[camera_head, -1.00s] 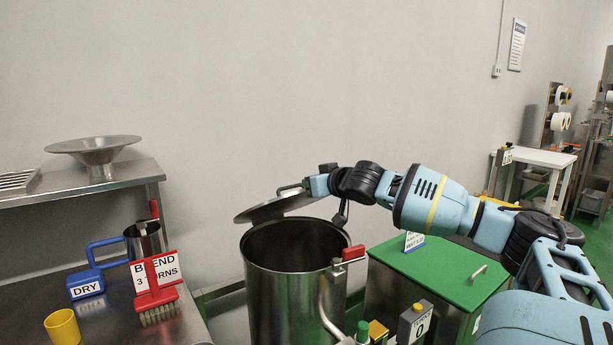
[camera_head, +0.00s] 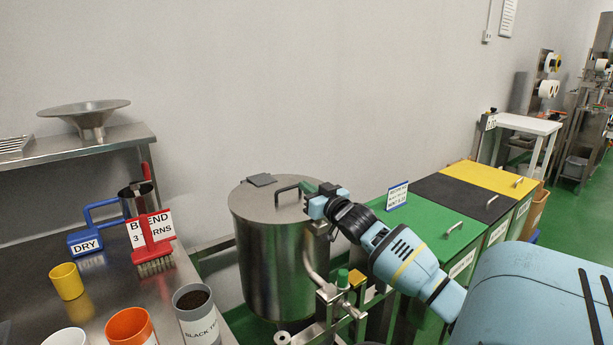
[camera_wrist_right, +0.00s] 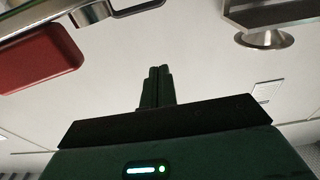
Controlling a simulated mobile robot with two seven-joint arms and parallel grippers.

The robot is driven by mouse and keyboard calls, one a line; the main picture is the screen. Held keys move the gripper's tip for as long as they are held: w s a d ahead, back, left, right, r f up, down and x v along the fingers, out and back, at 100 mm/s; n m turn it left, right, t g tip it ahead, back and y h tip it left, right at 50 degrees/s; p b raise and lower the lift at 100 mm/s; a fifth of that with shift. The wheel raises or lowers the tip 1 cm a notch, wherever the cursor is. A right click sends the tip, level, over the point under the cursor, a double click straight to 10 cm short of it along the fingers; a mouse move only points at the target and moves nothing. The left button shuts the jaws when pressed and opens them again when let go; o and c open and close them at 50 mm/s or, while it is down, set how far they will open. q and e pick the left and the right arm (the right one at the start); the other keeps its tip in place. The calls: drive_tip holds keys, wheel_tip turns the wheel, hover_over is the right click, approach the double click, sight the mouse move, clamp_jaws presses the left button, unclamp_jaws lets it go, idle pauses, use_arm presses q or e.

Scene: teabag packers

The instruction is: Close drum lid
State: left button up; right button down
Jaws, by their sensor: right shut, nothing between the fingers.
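The steel drum (camera_head: 268,262) stands at the middle of the head view. Its round lid (camera_head: 262,206) lies flat over the drum's mouth, and I see no gap at the rim. The lid has a dark bar handle (camera_head: 287,189) on its right side. My right gripper (camera_head: 308,190) is shut and empty at the lid's right edge, close beside the handle; I cannot tell if it touches. In the right wrist view, its fingers (camera_wrist_right: 158,87) are together with nothing between them. My left gripper is not in view.
Green, black and yellow lidded bins stand to the right, the green lid (camera_head: 428,222) nearest. A steel table at left holds a red brush (camera_head: 153,240), a blue-handled scoop and several cups, including an orange cup (camera_head: 131,327). A funnel (camera_head: 86,112) sits on the shelf behind.

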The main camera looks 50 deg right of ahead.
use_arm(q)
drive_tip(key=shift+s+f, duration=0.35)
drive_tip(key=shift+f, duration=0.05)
use_arm(e)
drive_tip(key=shift+s+a+f, duration=0.1)
drive_tip(key=shift+s+f, duration=0.15)
drive_tip(key=shift+f, duration=0.95)
drive_tip(key=shift+s+f, duration=0.2)
drive_tip(key=shift+f, duration=0.95)
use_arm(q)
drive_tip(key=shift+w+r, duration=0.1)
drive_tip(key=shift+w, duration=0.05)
use_arm(e)
drive_tip(key=shift+r, duration=0.1)
wheel_tip(320, 180, up, 4)
drive_tip(key=p, duration=0.3)
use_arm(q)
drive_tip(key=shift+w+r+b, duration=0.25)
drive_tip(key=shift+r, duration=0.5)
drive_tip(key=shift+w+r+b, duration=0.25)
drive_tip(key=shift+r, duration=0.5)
use_arm(e)
drive_tip(key=s+a+f, duration=0.3)
drive_tip(key=s, duration=0.6)
drive_tip(key=shift+f, duration=0.25)
